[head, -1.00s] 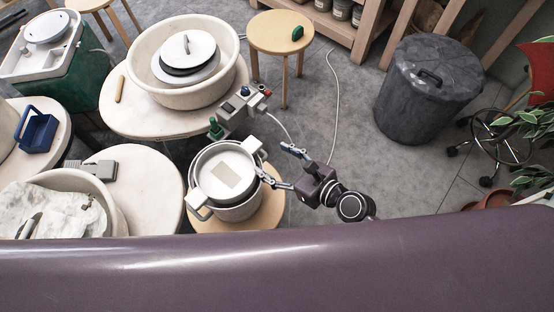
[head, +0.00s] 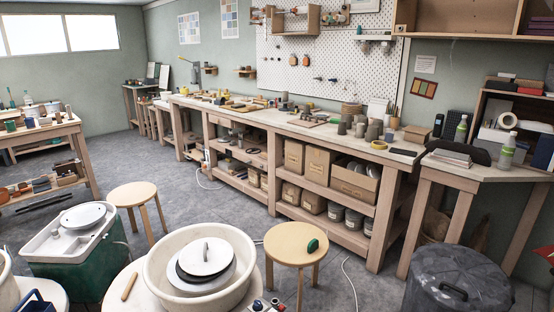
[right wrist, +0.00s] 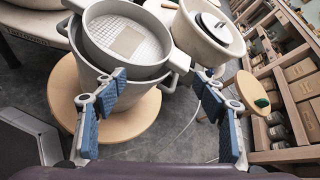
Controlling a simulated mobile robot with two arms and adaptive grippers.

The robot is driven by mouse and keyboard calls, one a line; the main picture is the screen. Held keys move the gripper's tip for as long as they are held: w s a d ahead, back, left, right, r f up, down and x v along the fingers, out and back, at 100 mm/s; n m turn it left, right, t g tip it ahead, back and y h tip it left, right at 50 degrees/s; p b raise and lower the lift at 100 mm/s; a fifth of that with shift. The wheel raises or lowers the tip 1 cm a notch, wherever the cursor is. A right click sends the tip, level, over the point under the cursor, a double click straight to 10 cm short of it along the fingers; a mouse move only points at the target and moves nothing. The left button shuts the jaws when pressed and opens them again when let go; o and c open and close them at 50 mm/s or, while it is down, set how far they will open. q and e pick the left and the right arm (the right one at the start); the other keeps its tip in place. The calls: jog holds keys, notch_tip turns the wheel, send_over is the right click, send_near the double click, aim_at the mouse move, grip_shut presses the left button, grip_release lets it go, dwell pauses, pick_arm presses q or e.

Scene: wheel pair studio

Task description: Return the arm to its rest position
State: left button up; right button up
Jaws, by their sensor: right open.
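My right gripper (right wrist: 160,85) is open in the right wrist view, its blue-padded fingers spread wide with nothing held between them. A pale grey bucket (right wrist: 130,112) with side handles stands beyond the fingers on a round wooden stool (right wrist: 70,90). A round sieve with a mesh and a tan patch (right wrist: 128,40) sits in the bucket's top. The left finger overlaps the bucket in the picture; I cannot tell whether they touch. Neither gripper shows in the head view, and my left gripper is in no view.
A pottery wheel with a cream basin (head: 200,270) stands in front, also in the right wrist view (right wrist: 210,35). A stool with a green item (head: 293,245), a dark lidded bin (head: 458,280) and a long workbench (head: 290,125) stand around. Grey floor (head: 225,210) is open between them.

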jog(key=s+d+n+g+h, duration=0.2)
jog(key=s+d+n+h, duration=0.3)
jog(key=d+n, duration=0.55)
jog(key=s+d+n+g+h, duration=0.35)
jog(key=s+d+n, duration=0.45)
jog(key=n, duration=0.5)
notch_tip(320, 180, down, 26)
jog(key=s, duration=0.2)
jog(key=s+d+f+g, duration=0.1)
jog(key=s+d+f, duration=0.1)
jog(key=s+f, duration=1.3)
jog(key=shift+s+d+f+g, duration=0.25)
jog(key=shift+s+g, duration=0.1)
jog(key=shift+s, duration=0.65)
